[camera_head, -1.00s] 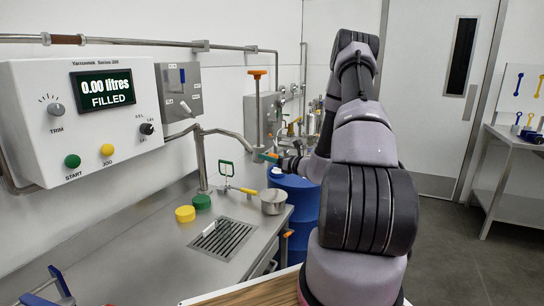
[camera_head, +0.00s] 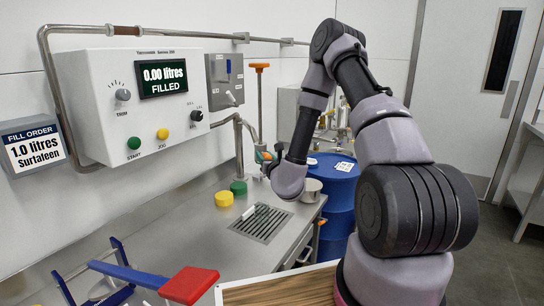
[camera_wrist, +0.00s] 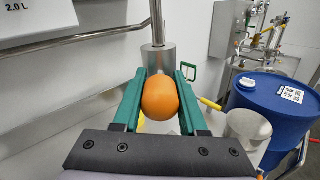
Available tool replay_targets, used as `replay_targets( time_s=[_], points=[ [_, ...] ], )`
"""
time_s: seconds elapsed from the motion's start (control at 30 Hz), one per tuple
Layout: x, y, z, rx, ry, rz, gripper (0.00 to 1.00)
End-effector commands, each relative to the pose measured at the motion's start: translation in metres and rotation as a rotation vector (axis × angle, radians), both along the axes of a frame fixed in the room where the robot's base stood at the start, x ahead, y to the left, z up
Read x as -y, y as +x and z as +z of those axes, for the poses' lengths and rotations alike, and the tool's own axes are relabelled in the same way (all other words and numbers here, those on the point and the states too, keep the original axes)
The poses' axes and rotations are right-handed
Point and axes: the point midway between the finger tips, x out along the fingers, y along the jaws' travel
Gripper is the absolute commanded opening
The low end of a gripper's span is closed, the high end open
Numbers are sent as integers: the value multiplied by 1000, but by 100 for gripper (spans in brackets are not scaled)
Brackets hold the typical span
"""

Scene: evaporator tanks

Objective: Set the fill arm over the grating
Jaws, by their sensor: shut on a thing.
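The fill arm (camera_head: 250,130) is a grey metal pipe that bends out beside a post on the steel bench. Its free end is near my gripper (camera_head: 264,157), mostly hidden by my wrist. In the wrist view my gripper (camera_wrist: 159,98) has its green fingers shut on an orange knob (camera_wrist: 160,98), one finger on each side. A metal cylinder on a vertical rod shows behind the knob. The grating (camera_head: 262,222) is a dark slotted panel in the bench top, below my gripper in the head view. I cannot tell whether the arm's outlet is above it.
The control box (camera_head: 135,105) reads 0.00 litres.

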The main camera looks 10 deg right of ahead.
Motion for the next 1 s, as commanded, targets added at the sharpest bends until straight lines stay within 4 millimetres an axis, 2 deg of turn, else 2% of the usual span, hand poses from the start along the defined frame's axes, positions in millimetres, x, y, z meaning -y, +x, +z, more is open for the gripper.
replay_targets(
  time_s=[0.03,0.4,0.43,0.47,0.5,1.0],
  points=[
    [-7,-1,0,-1,2,9,0],
    [-13,-1,1,1,5,19,0],
    [-13,-1,1,1,5,20,53],
    [-13,-1,1,1,6,20,65],
    [-13,-1,1,1,5,19,72],
    [-5,0,1,1,3,7,72]
  ],
)
